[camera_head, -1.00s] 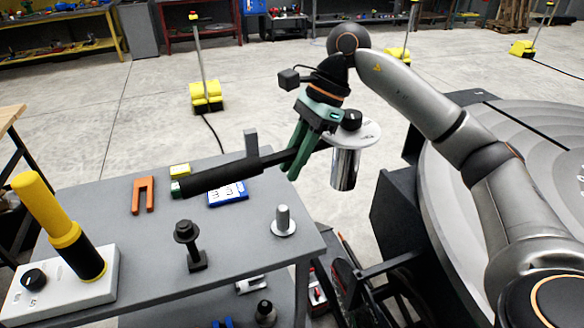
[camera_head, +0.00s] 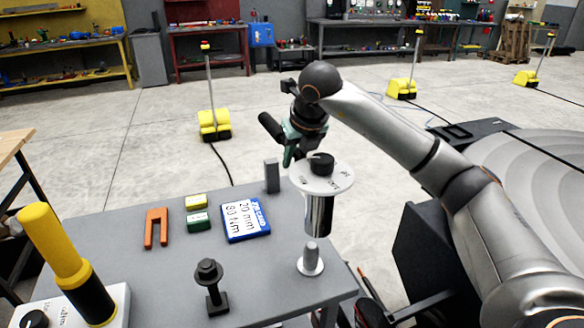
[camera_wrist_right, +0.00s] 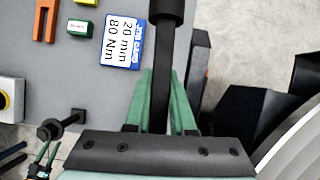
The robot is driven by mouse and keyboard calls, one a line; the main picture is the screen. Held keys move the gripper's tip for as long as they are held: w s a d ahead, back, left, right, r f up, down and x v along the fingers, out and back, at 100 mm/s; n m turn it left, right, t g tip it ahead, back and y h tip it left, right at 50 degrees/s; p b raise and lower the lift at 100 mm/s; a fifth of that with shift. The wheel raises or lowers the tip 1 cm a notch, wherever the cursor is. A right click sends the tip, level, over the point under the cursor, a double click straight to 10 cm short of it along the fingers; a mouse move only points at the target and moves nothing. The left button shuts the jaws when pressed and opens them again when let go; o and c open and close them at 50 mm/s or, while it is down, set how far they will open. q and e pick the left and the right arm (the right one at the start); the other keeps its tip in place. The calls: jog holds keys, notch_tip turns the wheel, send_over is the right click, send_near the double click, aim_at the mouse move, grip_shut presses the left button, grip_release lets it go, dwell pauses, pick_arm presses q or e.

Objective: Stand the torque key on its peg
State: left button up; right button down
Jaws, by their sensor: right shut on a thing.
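My right gripper (camera_head: 290,152) has green fingers and is shut on the torque key. The key has a white dial disc (camera_head: 322,174) with a black knob, a chrome socket (camera_head: 319,214) hanging upright below it, and a dark handle reaching away past the gripper. In the right wrist view the fingers clasp its black shaft (camera_wrist_right: 162,85). The silver peg (camera_head: 311,257) stands on a round base near the table's right edge. The socket's lower end appears just above the peg's top, with a small gap in the head view.
The grey table (camera_head: 150,265) holds a blue-framed card (camera_head: 245,219) reading 20 mm 80 Nm, yellow and green blocks, an orange fork piece (camera_head: 157,228), a black bolt (camera_head: 210,285) and a grey post (camera_head: 272,176). A yellow-and-black cylinder (camera_head: 60,250) stands at left.

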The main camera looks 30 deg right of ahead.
jog(key=shift+w+d+r+m+h, duration=0.2)
jog(key=shift+w+m+h, duration=0.1)
jog(key=shift+w+m, duration=0.15)
jog(key=shift+s, duration=0.1)
notch_tip(320, 180, down, 4)
jog(key=b, duration=0.2)
jog(key=shift+r+b, duration=0.1)
jog(key=shift+b, duration=0.25)
dwell(0.4)
